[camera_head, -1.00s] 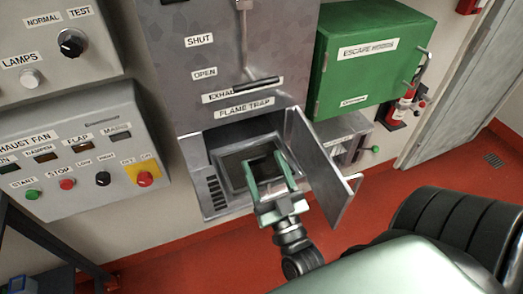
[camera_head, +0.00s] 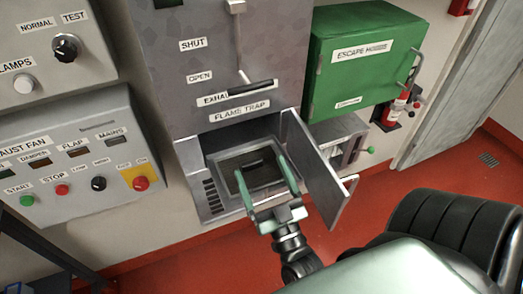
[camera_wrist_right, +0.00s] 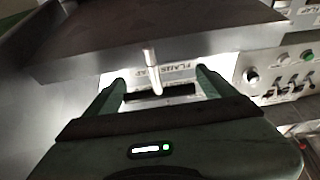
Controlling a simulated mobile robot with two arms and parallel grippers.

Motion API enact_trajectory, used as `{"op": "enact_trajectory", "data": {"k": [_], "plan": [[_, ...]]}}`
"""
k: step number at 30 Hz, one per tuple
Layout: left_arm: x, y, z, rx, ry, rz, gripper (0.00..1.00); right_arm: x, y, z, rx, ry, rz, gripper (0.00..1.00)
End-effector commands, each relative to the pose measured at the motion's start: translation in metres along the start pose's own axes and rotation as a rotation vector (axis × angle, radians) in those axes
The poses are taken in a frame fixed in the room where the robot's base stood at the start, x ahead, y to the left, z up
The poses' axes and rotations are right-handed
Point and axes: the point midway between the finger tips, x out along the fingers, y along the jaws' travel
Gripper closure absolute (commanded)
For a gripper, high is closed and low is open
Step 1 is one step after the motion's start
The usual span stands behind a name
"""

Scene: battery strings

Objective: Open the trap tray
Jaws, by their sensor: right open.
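The trap tray (camera_head: 212,166) is a grey, framed piece with a dark recessed middle, inside the open compartment under the FLAME TRAP label (camera_head: 240,112). The compartment door (camera_head: 318,172) is swung open to the right. My right gripper (camera_head: 261,167) is open, with its two green fingers pointing at the tray's front; the right finger overlaps the tray's right side in the picture. I cannot tell whether they touch it. In the right wrist view, a pale rod (camera_wrist_right: 152,66) and a dark slot (camera_wrist_right: 160,92) show between the open fingers. My left gripper is not in view.
A green escape-hood box (camera_head: 350,75) hangs at the upper right, with a fire extinguisher (camera_head: 396,103) beside it. An exhaust-fan panel (camera_head: 75,155) with buttons is at the left. A lever handle (camera_head: 250,87) is above the compartment.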

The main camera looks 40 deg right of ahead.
Motion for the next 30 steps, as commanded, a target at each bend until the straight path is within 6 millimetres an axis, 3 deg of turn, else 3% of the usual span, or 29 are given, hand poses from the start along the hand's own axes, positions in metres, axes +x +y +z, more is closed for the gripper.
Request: {"op": "enact_trajectory", "data": {"k": [6, 12, 30], "plan": [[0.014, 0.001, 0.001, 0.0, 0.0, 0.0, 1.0, -0.039, 0.0, 0.004, 0.001, -0.006, 0.0, 0.15], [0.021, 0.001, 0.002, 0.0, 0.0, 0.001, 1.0, -0.065, 0.0, 0.002, 0.0, -0.003, 0.0, 0.15], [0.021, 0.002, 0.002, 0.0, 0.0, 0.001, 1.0, -0.071, 0.0, 0.0, 0.001, -0.001, 0.0, 0.15]]}}
